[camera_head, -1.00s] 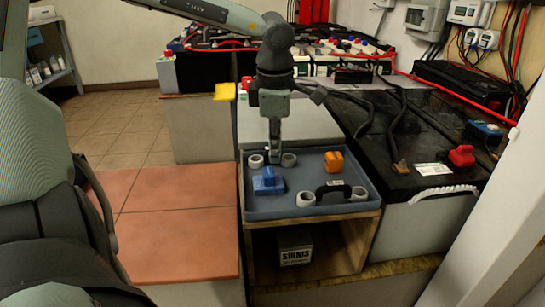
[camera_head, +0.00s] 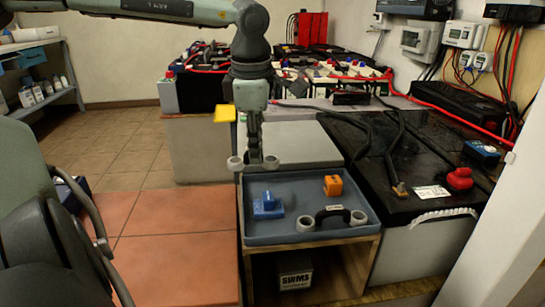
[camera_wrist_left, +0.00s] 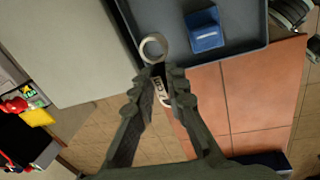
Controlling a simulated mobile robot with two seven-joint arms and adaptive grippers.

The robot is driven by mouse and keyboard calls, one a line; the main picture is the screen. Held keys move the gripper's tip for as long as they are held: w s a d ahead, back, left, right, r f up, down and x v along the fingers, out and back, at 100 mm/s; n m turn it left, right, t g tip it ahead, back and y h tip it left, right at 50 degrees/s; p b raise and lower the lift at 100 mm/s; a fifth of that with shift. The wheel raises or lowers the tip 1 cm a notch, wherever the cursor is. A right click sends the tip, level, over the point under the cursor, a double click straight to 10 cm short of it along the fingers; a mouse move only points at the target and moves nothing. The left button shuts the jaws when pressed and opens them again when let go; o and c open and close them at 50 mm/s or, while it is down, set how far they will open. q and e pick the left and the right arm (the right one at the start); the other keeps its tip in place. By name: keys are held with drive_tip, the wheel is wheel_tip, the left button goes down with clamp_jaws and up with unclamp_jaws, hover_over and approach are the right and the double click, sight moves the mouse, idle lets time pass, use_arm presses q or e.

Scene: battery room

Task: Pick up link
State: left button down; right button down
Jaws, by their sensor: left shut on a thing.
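A link with two pale rings and a dark middle (camera_head: 271,163) is held by my left gripper (camera_head: 254,158). The fingers are shut on its middle, which they partly hide, and a ring shows on each side. It appears raised at the back left edge of the grey-blue tray (camera_head: 290,240). A second link (camera_head: 333,212), with a black arched middle, lies in the tray's front right. My right gripper is not in view.
A blue block-like part (camera_head: 267,207) and an orange one (camera_head: 333,186) sit in the tray. The tray tops a wooden stand with a box (camera_head: 294,277) inside. Black cables (camera_head: 395,165) lie on the dark battery top at right. Tiled floor (camera_head: 120,160) at left is open.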

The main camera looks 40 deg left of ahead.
use_arm(q)
drive_tip(key=s+a+r, duration=0.2)
drive_tip(key=s+r, duration=0.2)
drive_tip(key=s, duration=0.3)
drive_tip(key=shift+a+r, duration=0.25)
drive_tip(key=shift+r, duration=0.05)
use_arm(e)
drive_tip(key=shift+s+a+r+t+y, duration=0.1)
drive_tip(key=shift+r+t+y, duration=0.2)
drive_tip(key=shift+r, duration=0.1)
